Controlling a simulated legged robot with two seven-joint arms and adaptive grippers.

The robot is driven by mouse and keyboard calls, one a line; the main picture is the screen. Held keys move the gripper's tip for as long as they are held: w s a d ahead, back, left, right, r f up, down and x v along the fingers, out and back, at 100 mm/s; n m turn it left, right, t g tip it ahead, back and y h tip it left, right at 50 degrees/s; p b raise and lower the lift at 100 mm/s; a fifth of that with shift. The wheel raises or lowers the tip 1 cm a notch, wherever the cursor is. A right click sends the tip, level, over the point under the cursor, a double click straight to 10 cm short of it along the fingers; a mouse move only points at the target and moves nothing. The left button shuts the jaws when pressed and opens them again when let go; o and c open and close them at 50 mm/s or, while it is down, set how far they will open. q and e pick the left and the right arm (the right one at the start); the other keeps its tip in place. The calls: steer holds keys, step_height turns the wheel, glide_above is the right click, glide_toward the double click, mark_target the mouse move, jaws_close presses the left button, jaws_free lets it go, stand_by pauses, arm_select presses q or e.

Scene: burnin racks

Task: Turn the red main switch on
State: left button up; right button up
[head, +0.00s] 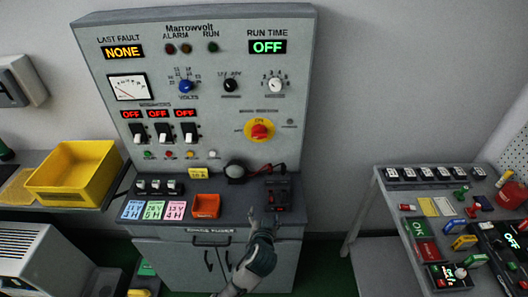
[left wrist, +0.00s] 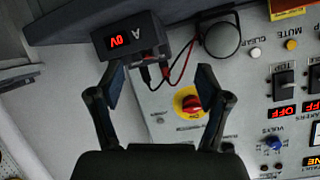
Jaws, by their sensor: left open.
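The red main switch (head: 260,131) is a red knob on a round yellow plate, on the right half of the grey panel front. Which way its handle points is too small to tell. The run time display (head: 267,47) reads OFF. My left gripper (head: 264,213) is open and empty, below the switch and in front of the panel's ledge. In the left wrist view, the red main switch (left wrist: 191,104) shows beyond the open fingers of my left gripper (left wrist: 160,76), close to the right-hand finger in the picture. It is not touched. My right gripper is not in view.
A black meter box (head: 279,196) with red and black leads stands on the ledge near my gripper; it also shows in the left wrist view (left wrist: 128,35). An orange tray (head: 206,206) stands on the ledge. A yellow bin (head: 75,172) is left, a side table (head: 385,190) right.

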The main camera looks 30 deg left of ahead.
arm_select(q)
steer(key=w+a+r+n+t+y, duration=0.2)
steer(key=w+r, duration=0.1)
steer(key=r, duration=0.4)
steer(key=w+a+r+n+t+y, duration=0.1)
steer(key=w+a+r+y, duration=0.1)
steer(key=r, duration=0.6)
glide_toward(259, 138)
steer(key=x, duration=0.9)
steer(key=shift+w+a, duration=0.15)
steer(key=shift+a, duration=0.25)
steer(key=shift+w+a, duration=0.15)
steer(key=shift+w, duration=0.35)
steer(key=shift+d+r, duration=0.25)
steer(key=shift+d, duration=0.35)
steer(key=shift+a, duration=0.15)
steer(key=c, duration=0.6)
steer(key=shift+a, duration=0.2)
steer(key=c, duration=0.4)
steer(key=shift+o, duration=0.2)
steer(key=shift+f, duration=0.15)
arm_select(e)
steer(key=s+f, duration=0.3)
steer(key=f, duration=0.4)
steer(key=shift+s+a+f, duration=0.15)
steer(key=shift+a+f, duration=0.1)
